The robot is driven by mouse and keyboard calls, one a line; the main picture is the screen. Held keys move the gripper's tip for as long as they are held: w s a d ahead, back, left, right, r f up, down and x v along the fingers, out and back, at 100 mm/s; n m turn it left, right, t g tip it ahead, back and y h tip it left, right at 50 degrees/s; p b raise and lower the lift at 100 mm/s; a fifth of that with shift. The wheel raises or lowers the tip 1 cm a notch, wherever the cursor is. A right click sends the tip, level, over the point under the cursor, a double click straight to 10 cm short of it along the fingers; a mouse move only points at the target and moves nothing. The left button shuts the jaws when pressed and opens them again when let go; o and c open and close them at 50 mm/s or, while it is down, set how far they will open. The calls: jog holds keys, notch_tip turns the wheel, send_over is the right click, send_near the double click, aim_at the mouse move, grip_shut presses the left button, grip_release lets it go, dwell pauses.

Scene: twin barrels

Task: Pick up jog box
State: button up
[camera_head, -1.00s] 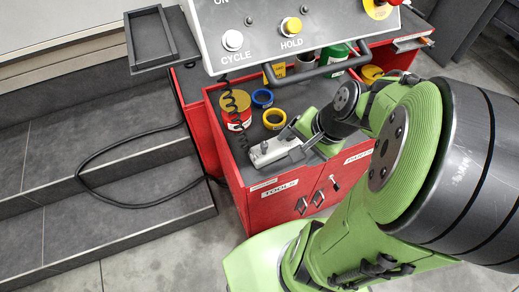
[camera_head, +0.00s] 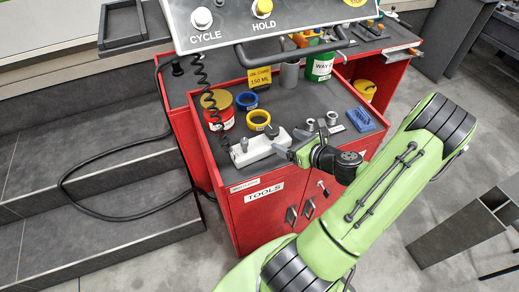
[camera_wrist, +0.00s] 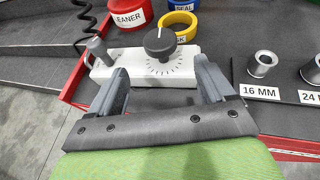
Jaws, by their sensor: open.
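The jog box (camera_head: 257,149) is a small white box lying near the front left edge of the red tool cabinet's dark top. In the wrist view the jog box (camera_wrist: 150,66) shows a black dial with tick marks and a grey post at its left end. My gripper (camera_head: 290,151) is at the box's right end in the head view. In the wrist view my gripper (camera_wrist: 160,80) is open, its two grey fingers apart and pointing at the near side of the box. I cannot tell whether the fingers touch it. Nothing is between the fingers near the palm.
A red can (camera_head: 217,112), a blue ring (camera_head: 246,100) and a yellow ring (camera_head: 258,119) stand behind the box. Metal sockets (camera_head: 331,118) and a blue block (camera_head: 360,119) lie to its right. A control panel (camera_head: 240,22) overhangs the back. A coiled black cable (camera_head: 207,88) hangs at left.

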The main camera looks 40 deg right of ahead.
aim_at(276, 136)
jog(key=b+x, duration=0.1)
jog(key=x, duration=0.6)
jog(key=shift+s+d+f, duration=0.1)
jog(key=shift+s+f, duration=0.05)
jog(key=shift+f, duration=0.05)
jog(key=shift+s, duration=0.1)
jog(key=shift+c, duration=0.2)
grip_shut()
jog(key=shift+r, duration=0.15)
